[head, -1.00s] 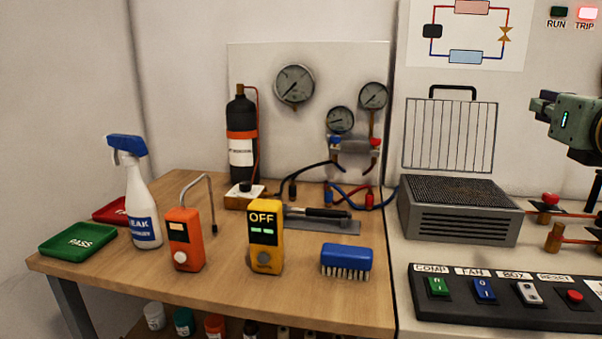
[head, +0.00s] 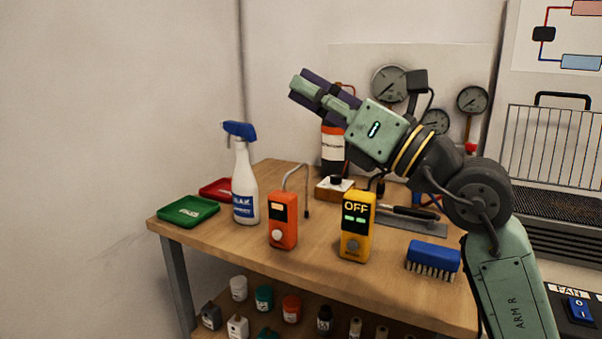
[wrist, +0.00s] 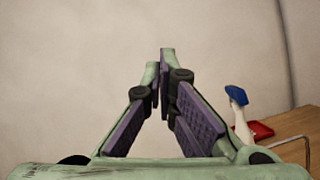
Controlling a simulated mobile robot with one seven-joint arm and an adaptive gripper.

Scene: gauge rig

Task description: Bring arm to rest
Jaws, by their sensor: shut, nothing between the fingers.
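My gripper (head: 304,88) is raised above the back of the wooden bench in the head view, pointing up and to the left. In the wrist view my gripper (wrist: 161,60) has its purple-padded fingers closed together at the tips, with nothing between them. Behind the fingers there is only bare wall.
The bench (head: 310,255) holds a spray bottle (head: 245,185), an orange detector (head: 283,220), a yellow meter (head: 357,228) reading OFF, a blue brush (head: 433,257), and green (head: 188,211) and red (head: 216,189) trays. Several small bottles stand on the shelf below. Space left of the bench is free.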

